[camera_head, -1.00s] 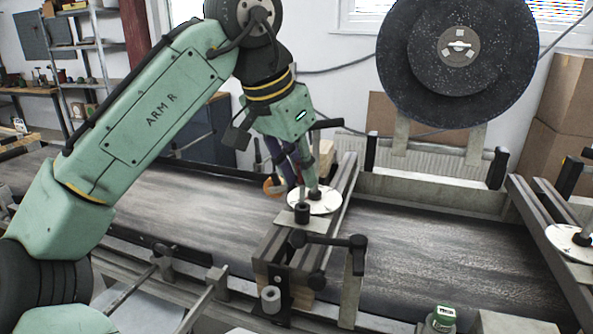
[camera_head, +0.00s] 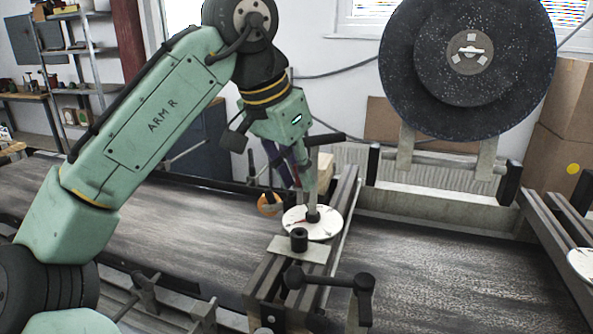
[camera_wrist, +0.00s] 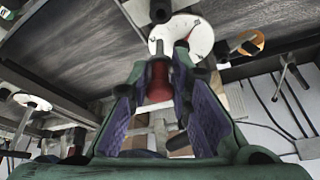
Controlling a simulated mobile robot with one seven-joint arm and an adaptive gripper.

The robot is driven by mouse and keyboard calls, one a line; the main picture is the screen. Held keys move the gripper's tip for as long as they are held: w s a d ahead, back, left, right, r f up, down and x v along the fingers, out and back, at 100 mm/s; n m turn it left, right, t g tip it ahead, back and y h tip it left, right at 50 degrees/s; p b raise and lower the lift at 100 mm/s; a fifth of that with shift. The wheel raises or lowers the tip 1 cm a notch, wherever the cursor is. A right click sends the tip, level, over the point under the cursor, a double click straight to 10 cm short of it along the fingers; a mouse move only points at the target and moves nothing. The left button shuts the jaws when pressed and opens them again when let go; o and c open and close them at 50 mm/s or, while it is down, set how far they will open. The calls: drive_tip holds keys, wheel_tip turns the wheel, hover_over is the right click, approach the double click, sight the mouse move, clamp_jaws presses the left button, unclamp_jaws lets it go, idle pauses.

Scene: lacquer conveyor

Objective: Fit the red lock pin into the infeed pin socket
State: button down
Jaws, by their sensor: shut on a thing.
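My gripper (camera_head: 304,180) points down just behind and above a white round disc (camera_head: 325,222) on the rail across the conveyor. In the head view I cannot make the pin out. A black hollow cylinder (camera_head: 299,239) stands on a small plate in front of the disc. It may be the infeed pin socket, but I cannot tell. The disc also shows in the wrist view (camera_wrist: 188,32), beyond the fingertips.
A grey rod with a black base stands on the disc, close to my gripper. A black crank handle (camera_head: 330,281) sits in front. A large speckled black reel (camera_head: 400,75) stands behind at right. An orange ring (camera_head: 269,204) lies left of the rail. The conveyor belt (camera_head: 160,220) at left is clear.

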drive_tip(key=b, duration=0.3)
hover_over(302, 231)
drive_tip(key=s+a, duration=0.1)
drive_tip(key=shift+f, duration=2.4)
drive_tip(key=shift+p, duration=0.9)
drive_tip(key=shift+f+b, duration=1.05)
drive_tip(key=shift+f, duration=0.9)
drive_tip(key=c, duration=1.4)
unclamp_jaws()
drive_tip(key=v, duration=1.2)
